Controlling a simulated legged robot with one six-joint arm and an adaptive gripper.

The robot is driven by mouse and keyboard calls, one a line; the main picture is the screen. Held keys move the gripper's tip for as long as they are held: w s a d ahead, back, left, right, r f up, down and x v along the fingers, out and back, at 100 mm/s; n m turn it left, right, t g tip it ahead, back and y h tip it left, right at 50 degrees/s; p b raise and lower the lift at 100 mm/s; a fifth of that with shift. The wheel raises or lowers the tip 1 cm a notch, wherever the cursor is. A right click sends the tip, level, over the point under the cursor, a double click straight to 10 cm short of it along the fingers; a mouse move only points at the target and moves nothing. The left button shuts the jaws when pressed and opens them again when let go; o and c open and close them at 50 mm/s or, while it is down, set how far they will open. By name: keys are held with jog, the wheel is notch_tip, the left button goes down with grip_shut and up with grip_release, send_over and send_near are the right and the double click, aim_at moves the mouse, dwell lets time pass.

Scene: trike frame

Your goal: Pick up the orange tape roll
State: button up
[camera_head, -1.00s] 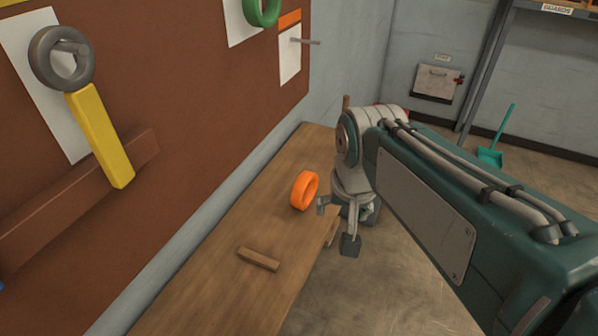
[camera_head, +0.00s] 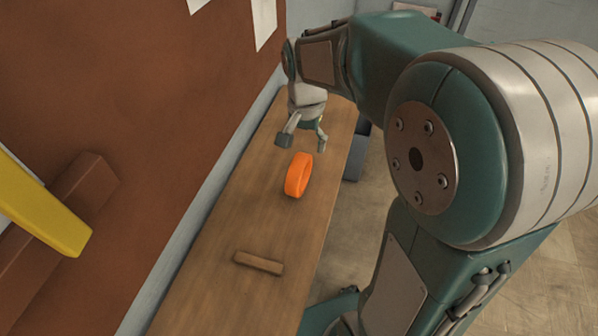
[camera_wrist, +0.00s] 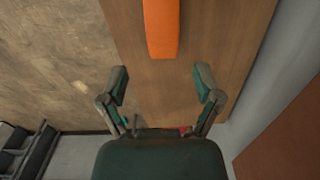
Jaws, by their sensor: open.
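The orange tape roll (camera_head: 298,175) stands on its edge on the wooden bench (camera_head: 222,225) in the head view. In the wrist view the tape roll (camera_wrist: 161,28) shows at the top middle, cut off by the frame edge. My gripper (camera_head: 303,143) is open and empty, above the bench and just beyond the tape roll. In the wrist view my gripper (camera_wrist: 160,80) has its two fingers spread, with the roll's near end ahead of the gap between them. The fingers appear apart from the roll.
A small wooden block (camera_head: 259,263) lies on the bench nearer the camera. A brown wall board (camera_head: 120,90) with a yellow-handled tool (camera_head: 40,212) runs along the left. Bare floor (camera_head: 350,225) lies right of the bench.

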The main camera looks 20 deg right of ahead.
aim_at(302, 156)
jog(key=f, duration=0.5)
jog(key=shift+a+f, duration=0.15)
jog(key=shift+a, duration=0.2)
grip_shut()
